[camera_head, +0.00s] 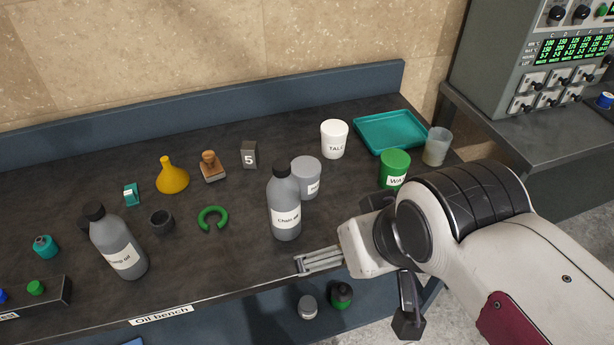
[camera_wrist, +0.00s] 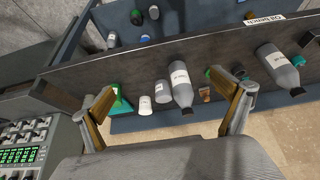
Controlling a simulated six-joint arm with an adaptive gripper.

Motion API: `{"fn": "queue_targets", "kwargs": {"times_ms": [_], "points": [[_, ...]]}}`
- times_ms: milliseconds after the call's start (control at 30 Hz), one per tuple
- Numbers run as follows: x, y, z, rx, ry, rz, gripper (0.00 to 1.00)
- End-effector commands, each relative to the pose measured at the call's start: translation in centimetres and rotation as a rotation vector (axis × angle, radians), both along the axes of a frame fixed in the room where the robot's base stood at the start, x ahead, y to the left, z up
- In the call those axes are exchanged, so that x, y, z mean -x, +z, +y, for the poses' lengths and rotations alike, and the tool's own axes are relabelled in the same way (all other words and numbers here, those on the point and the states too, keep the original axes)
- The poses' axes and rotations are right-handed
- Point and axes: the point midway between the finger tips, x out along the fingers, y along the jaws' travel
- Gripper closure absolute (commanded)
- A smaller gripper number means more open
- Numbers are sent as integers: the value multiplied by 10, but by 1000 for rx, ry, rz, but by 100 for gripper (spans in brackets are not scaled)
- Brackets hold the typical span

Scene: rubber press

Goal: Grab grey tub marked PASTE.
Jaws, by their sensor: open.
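The grey tub (camera_head: 306,177) stands upright on the dark bench. The Chain oil bottle in front of it partly hides its label, so I cannot read the word in full. In the wrist view the grey tub (camera_wrist: 162,93) shows between my fingers, beside the bottle. My gripper (camera_head: 300,264) is open and empty at the front edge of the bench, nearer than the tub and apart from it.
The grey Chain oil bottle (camera_head: 285,203) stands close at the tub's front left. A white TALC tub (camera_head: 334,139) is behind it. A green tub (camera_head: 394,168), a translucent cup (camera_head: 437,147) and a teal tray (camera_head: 389,131) are to the right. A green ring (camera_head: 213,219) lies left.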

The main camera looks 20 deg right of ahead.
Motion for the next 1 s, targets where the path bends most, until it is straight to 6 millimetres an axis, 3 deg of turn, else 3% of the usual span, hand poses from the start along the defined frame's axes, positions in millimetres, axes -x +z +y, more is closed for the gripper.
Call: {"fn": "queue_targets", "kwargs": {"times_ms": [33,167,667,867,1000], "points": [[0,0,0,0,0,0,0],[0,0,0,0,0,0,32],[-7,-1,-4,11,-8,-9,32],[-34,-3,-22,60,-30,-44,32],[-62,-6,-41,111,-43,-84,32]]}}
